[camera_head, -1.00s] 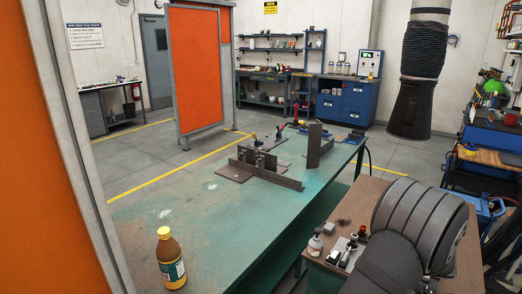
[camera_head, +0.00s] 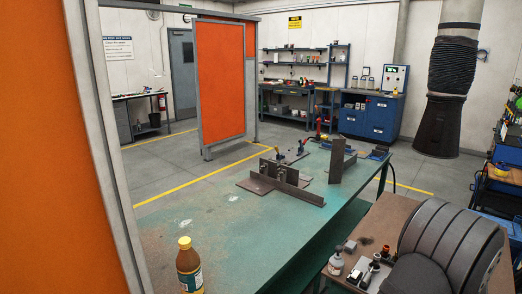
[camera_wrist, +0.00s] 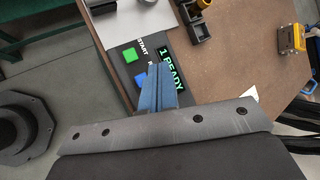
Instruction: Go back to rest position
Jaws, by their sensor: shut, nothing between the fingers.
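My gripper (camera_wrist: 158,90) shows in the wrist view as two blue fingers closed together with nothing between them. The fingers point over a dark control panel (camera_wrist: 119,69) on a brown tabletop. The panel has a green button (camera_wrist: 129,55), a blue button (camera_wrist: 120,80) and a lit display (camera_wrist: 171,64) reading "1 READY". The fingers overlap part of the panel in the picture; I cannot tell how far above it they are. I cannot make out the gripper in the head view.
A green workbench (camera_head: 230,235) carries clamped steel plates (camera_head: 285,187) and a brown bottle (camera_head: 190,267).

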